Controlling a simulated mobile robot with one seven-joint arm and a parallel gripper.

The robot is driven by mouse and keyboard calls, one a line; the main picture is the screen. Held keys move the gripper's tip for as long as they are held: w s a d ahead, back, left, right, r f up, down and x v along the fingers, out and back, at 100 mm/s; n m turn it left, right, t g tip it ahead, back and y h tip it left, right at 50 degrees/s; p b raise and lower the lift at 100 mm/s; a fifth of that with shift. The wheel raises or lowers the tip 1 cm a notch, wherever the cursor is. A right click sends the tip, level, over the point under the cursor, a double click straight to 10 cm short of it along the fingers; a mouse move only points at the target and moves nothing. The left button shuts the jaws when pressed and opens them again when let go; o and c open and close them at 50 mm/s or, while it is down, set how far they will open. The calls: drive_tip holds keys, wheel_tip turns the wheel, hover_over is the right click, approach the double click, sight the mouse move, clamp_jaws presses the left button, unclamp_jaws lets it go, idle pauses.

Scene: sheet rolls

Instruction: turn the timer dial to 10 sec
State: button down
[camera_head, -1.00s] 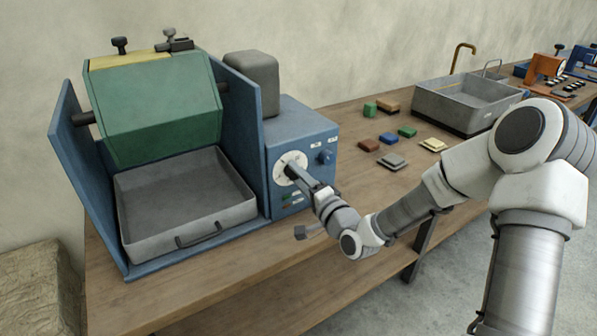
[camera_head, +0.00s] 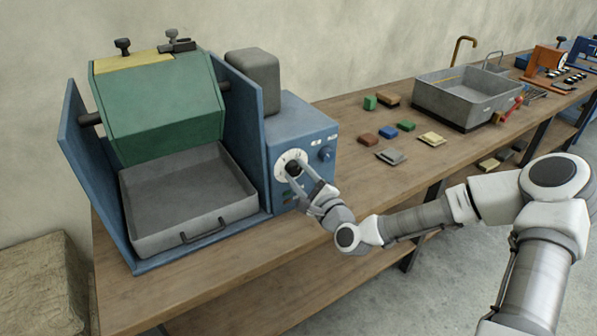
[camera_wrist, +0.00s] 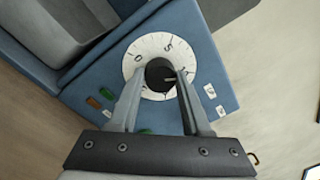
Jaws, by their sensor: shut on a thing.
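The timer dial is a white disc (camera_head: 283,163) with black marks on the front of the blue control box (camera_head: 315,130). Its dark round knob (camera_wrist: 160,74) sits at the disc's middle. In the wrist view the disc (camera_wrist: 145,47) shows a 0 at its left and a 5 near its top, and the knob's pale pointer line points to the right. My gripper (camera_head: 302,174) reaches the dial from the front right. Its two fingers, also in the wrist view (camera_wrist: 157,90), are shut on the knob, one on each side. The fingers hide the lower part of the disc.
Left of the box are a green drum (camera_head: 160,115) and a grey tray (camera_head: 190,239). Colored blocks and a grey sink (camera_head: 440,106) stand farther right on the wooden bench (camera_head: 240,262).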

drive_tip(key=shift+m, duration=0.8)
drive_tip(key=shift+c, duration=1.8)
unclamp_jaws()
drive_tip(key=p+v, duration=0.7)
drive_tip(key=v, duration=1)
drive_tip(key=shift+s, duration=0.25)
